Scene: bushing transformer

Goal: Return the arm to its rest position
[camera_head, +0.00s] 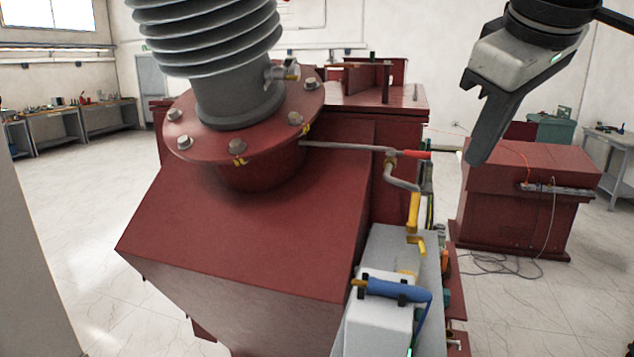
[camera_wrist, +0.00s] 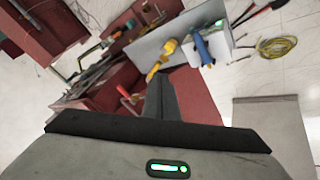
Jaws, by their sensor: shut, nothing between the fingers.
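My gripper (camera_head: 478,155) hangs at the upper right of the head view, with its fingers together and nothing between them. It is in free air, apart from the transformer.
A red cabinet (camera_head: 525,195) stands at right with cables on the floor. Workbenches (camera_head: 75,128) line the left wall. Floor between transformer and cabinet is mostly open.

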